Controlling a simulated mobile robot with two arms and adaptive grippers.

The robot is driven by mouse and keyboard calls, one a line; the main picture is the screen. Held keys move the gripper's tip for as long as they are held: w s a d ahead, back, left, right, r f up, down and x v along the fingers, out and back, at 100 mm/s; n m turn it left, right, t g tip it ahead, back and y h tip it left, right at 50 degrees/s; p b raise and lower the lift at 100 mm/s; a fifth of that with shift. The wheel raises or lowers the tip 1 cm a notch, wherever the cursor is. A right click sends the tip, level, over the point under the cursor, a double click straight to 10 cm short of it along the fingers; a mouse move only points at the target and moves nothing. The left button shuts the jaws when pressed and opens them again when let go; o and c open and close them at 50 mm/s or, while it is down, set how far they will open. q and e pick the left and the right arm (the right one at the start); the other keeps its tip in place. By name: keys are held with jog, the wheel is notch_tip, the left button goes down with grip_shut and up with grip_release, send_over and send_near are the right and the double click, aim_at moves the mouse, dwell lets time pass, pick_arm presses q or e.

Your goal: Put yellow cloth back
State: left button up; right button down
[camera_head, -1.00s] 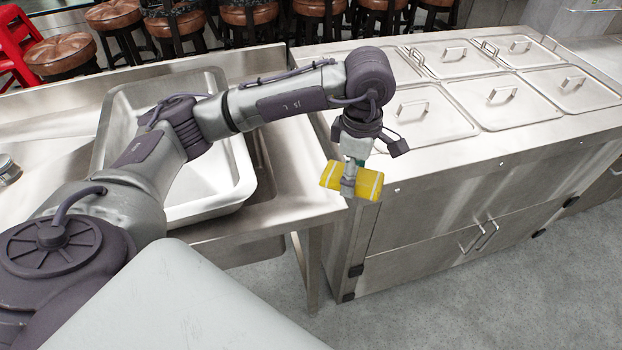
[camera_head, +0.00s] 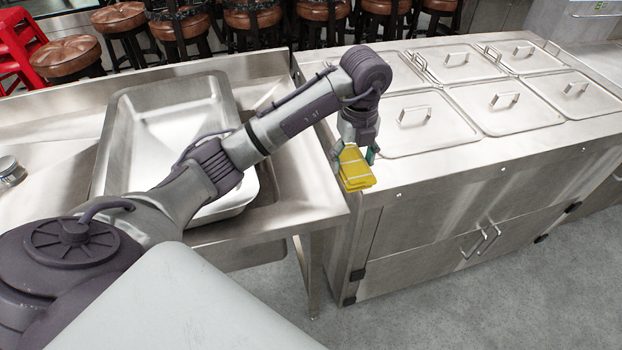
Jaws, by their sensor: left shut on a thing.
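The yellow cloth (camera_head: 356,174) is a small folded bundle with pale stripes. My left gripper (camera_head: 354,160) is shut on it and points down. The cloth shows at the front left corner of the steel counter with lids, near the gap beside the sink table. I cannot tell whether it touches the counter edge. Part of the cloth is hidden behind the gripper's fingers. My right gripper is not in view.
A steel counter (camera_head: 420,185) with several lidded, handled pans stands at the right. A sink table (camera_head: 300,190) holds a large empty steel tray (camera_head: 150,110) under my left arm. Stools (camera_head: 120,20) line the back. Grey floor (camera_head: 430,310) is clear in front.

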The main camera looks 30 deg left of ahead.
pick_arm(q)
jog(key=p, duration=0.3)
send_over(311, 184)
notch_tip(311, 184, down, 6)
jog(key=shift+r, duration=0.2)
notch_tip(311, 184, down, 4)
jog(key=shift+s+r+p, duration=0.1)
jog(key=shift+r+p, duration=0.05)
jog(key=shift+p, duration=0.4)
jog(key=shift+f, duration=0.25)
jog(key=shift+f, duration=0.1)
jog(key=shift+f, duration=0.15)
jog(key=o, duration=1)
